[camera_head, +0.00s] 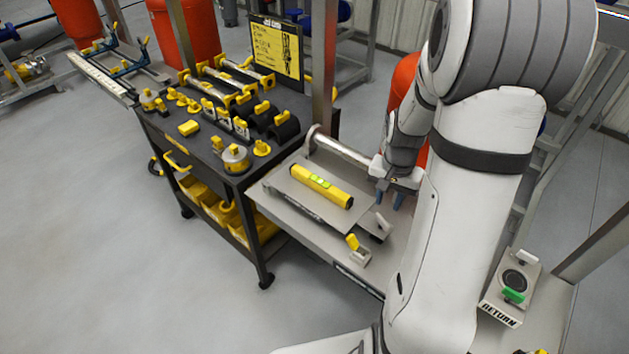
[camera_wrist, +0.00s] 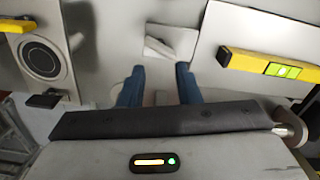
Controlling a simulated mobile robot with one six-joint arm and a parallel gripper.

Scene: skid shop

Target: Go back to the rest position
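My gripper (camera_head: 391,196) has two blue fingers and hangs above the grey bench, to the right of the yellow level. In the wrist view my gripper (camera_wrist: 158,85) has its fingers apart, with nothing between them. Grey bench surface and a small pale block lie beyond the fingertips. My white arm fills the right half of the head view and hides part of the bench behind it.
The yellow level (camera_head: 321,186) lies on a grey plate on the bench; it also shows in the wrist view (camera_wrist: 270,66). A RETURN station (camera_head: 513,283) with a round black pad and green piece stands right. A dark cart (camera_head: 228,179) with yellow parts stands left. Floor at left is clear.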

